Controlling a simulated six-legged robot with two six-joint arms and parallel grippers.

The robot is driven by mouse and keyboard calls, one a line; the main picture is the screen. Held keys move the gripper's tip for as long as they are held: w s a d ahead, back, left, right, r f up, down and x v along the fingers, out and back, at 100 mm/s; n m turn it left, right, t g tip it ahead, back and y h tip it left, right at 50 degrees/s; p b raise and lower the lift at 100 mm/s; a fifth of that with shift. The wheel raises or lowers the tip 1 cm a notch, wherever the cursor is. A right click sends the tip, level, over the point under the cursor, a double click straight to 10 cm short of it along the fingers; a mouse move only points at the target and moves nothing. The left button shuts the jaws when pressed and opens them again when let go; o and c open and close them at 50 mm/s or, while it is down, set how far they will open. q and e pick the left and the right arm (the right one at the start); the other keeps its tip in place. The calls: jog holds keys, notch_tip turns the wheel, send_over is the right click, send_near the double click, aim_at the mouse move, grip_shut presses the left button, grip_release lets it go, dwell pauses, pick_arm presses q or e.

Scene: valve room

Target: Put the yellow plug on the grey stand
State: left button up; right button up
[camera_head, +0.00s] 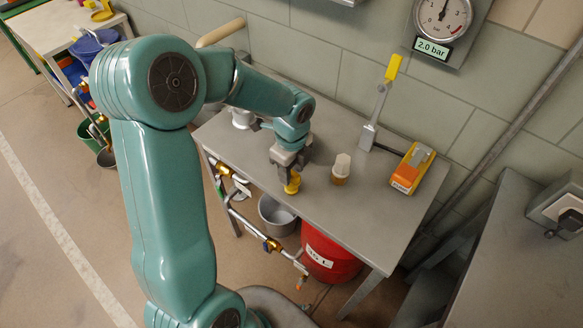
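The yellow plug (293,184) is at the lower end of my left gripper (291,170), over the front part of the grey table (322,128). The fingers close around its upper part. I cannot tell whether its lower end touches the table top. I cannot clearly pick out the grey stand. A grey upright post with a grey foot (368,137) and a yellow top stands further back on the table, and a pale grey-white piece (242,117) is partly hidden behind my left arm. My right gripper is out of view.
An amber jar with a pale cap (341,168) stands just right of the plug. An orange and yellow device (411,169) lies at the right end. Pipes with valves (236,203), a metal pot (277,214) and a red bucket (330,254) are under the front edge.

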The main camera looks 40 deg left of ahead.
pick_arm(q)
jog(key=shift+r, duration=0.1)
notch_tip(320, 180, up, 12)
jog(key=p, duration=0.1)
jog(key=shift+s, duration=0.1)
dwell(0.8)
